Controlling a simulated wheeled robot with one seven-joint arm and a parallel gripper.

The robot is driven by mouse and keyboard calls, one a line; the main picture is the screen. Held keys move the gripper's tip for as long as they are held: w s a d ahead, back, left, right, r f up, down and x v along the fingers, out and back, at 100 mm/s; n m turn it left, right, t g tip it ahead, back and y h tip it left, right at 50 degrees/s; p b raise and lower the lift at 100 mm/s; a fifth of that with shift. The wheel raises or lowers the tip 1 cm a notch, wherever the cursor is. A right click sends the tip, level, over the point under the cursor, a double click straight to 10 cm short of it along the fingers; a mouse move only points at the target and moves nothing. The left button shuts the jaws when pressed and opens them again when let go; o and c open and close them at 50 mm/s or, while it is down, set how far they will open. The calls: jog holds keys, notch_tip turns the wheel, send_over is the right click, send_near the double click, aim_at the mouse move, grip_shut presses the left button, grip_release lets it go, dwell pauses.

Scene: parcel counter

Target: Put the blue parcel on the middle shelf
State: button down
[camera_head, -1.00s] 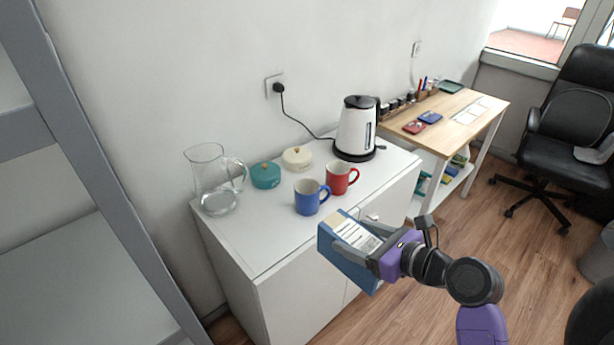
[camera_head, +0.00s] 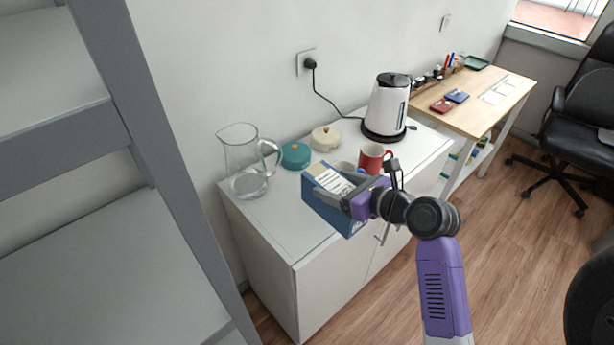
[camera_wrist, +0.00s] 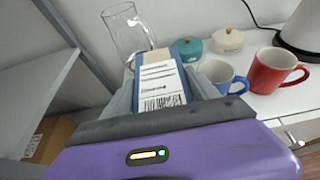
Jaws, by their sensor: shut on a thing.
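The blue parcel (camera_head: 328,212) has a white label and a tan strip on its top. My gripper (camera_head: 347,190) is shut on it and holds it up in front of the white cabinet. In the wrist view the parcel (camera_wrist: 160,87) sits between the fingers, its barcode label facing the camera. The grey shelf unit (camera_head: 150,135) stands at the left, with a middle board (camera_head: 110,275) and a higher board (camera_head: 50,70) partly in view. The parcel is apart from the shelves, to their right.
On the cabinet (camera_head: 285,225) stand a glass jug (camera_head: 245,165), a teal pot (camera_head: 296,156), a cream pot (camera_head: 326,138), a red mug (camera_head: 372,158) and a kettle (camera_head: 388,105). A blue mug (camera_wrist: 222,75) is beside the parcel. A cardboard box (camera_wrist: 50,140) lies low in the shelf unit.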

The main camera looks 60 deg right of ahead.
jog(key=w+d, duration=0.3)
jog(key=w, duration=0.8)
notch_tip(320, 180, down, 7)
jog(key=shift+a, duration=0.15)
jog(key=shift+c, duration=1)
grip_release()
jog(key=shift+f, duration=0.15)
